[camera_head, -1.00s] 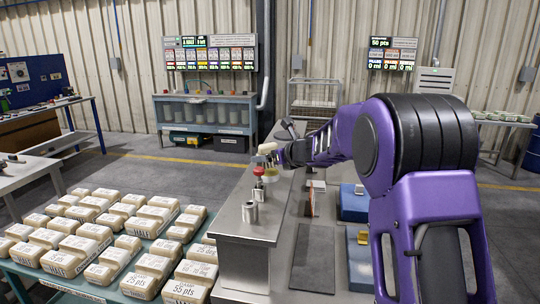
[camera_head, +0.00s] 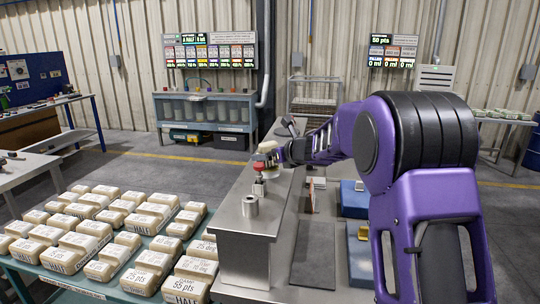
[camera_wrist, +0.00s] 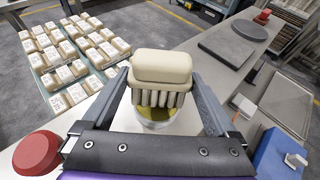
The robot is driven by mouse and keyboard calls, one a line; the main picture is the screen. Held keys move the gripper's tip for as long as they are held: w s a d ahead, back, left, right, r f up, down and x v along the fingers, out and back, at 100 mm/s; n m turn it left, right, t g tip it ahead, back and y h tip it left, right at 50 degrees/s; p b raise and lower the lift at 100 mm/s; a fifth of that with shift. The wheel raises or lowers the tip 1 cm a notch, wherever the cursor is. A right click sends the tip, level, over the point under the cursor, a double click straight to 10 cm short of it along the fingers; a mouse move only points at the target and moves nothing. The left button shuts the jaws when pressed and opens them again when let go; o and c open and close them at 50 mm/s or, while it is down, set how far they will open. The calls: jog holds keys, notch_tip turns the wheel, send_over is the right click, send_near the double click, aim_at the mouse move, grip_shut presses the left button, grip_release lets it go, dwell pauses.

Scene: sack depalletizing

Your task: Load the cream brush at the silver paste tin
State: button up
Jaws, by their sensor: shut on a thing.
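The cream brush (camera_wrist: 163,68) is in my gripper (camera_wrist: 158,108), bristles down, with a finger on each side of it. In the wrist view the silver paste tin (camera_wrist: 154,127) is right under the bristles, with yellowish paste at its top. The bristle tips overlap the tin's mouth; I cannot tell if they touch the paste. In the head view the brush (camera_head: 267,147) shows small at the end of my purple arm, above the metal counter, and the tin is mostly hidden.
A red knob-like thing (camera_wrist: 37,153) is close by at the lower left of the wrist view. Many labelled sacks (camera_head: 110,235) cover the table at left. A dark plate (camera_wrist: 233,45) lies further along.

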aim_at(270, 143)
jog(key=shift+f+b, duration=0.55)
jog(key=shift+f, duration=0.1)
dwell(0.8)
jog(key=shift+r+p, duration=2.9)
jog(key=shift+r, duration=0.7)
